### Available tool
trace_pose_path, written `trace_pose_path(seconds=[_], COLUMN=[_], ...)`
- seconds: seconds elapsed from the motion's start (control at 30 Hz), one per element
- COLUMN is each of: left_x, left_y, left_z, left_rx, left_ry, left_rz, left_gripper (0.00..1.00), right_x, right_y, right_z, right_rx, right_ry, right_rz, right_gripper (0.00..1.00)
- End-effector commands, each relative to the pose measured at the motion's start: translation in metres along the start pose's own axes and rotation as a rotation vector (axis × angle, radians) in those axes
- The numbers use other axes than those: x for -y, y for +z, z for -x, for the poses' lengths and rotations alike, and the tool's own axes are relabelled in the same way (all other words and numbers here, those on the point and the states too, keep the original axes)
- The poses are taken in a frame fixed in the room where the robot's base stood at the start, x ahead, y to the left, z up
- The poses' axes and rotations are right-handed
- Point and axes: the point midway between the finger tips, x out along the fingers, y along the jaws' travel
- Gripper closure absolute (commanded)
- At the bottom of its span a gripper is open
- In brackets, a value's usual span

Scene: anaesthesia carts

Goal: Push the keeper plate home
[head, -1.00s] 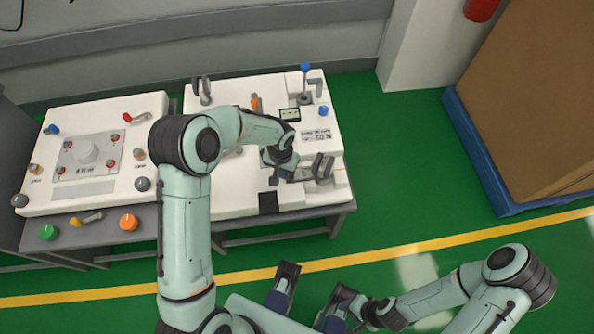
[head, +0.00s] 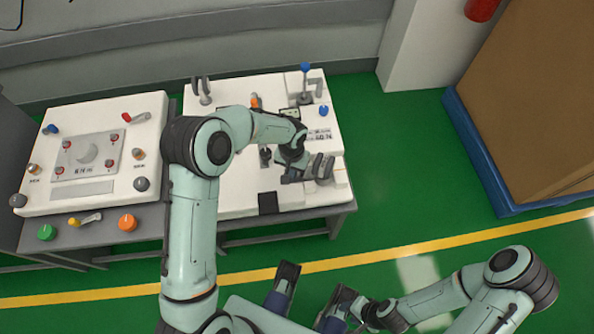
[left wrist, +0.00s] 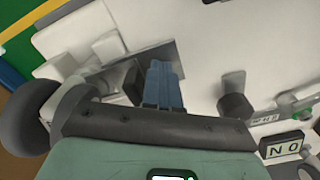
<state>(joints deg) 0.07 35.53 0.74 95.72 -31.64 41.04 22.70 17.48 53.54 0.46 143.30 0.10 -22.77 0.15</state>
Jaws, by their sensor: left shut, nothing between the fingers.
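My left gripper (head: 291,177) is over the front right part of the right-hand white panel (head: 236,192), near the upright grey handles (head: 323,168). Its blue fingers (left wrist: 162,85) are together and empty in the left wrist view. A flat grey plate (left wrist: 158,52) lies just beyond the fingertips beside white blocks (left wrist: 108,46); it may be the keeper plate, but I cannot be sure. The fingers overlap the plate in that view, and I cannot tell if they touch it. My right gripper (head: 343,305) is low in the head view, its fingers unclear.
A dark knob (left wrist: 235,103) stands beside my left fingers. A blue-topped lever (head: 305,82) and another grey handle (head: 202,90) rise at the panel's back. A second white panel (head: 84,112) with knobs is to the left.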

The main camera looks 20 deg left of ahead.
Motion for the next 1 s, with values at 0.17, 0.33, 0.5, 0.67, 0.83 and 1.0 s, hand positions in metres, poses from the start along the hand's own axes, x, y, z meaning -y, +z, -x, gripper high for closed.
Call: trace_pose_path(seconds=[0.17,0.33,0.5,0.67,0.83,1.0], left_x=[-0.006,-0.004,0.001,0.005,0.007,0.007], left_y=[-0.002,-0.002,0.001,0.003,0.005,0.004], left_z=[-0.003,-0.003,-0.003,-0.003,-0.003,0.007], left_rx=[0.001,0.001,0.001,0.002,0.003,0.001], left_ry=[0.002,0.001,0.000,0.000,-0.001,-0.001], left_rz=[-0.002,-0.001,0.001,0.001,0.000,0.000], left_gripper=[1.00,1.00,1.00,1.00,1.00,1.00], right_x=[-0.005,-0.005,-0.005,-0.005,-0.004,-0.003], right_y=[-0.001,-0.001,-0.001,-0.001,-0.001,0.000], right_z=[-0.011,-0.011,-0.010,-0.010,-0.010,-0.004], right_rx=[0.004,0.004,0.004,0.004,0.004,0.003], right_ry=[0.009,0.009,0.009,0.009,0.009,0.009], right_rz=[-0.014,-0.014,-0.014,-0.014,-0.013,-0.013], right_gripper=[0.60,0.60,0.60,0.60,0.60,0.60])
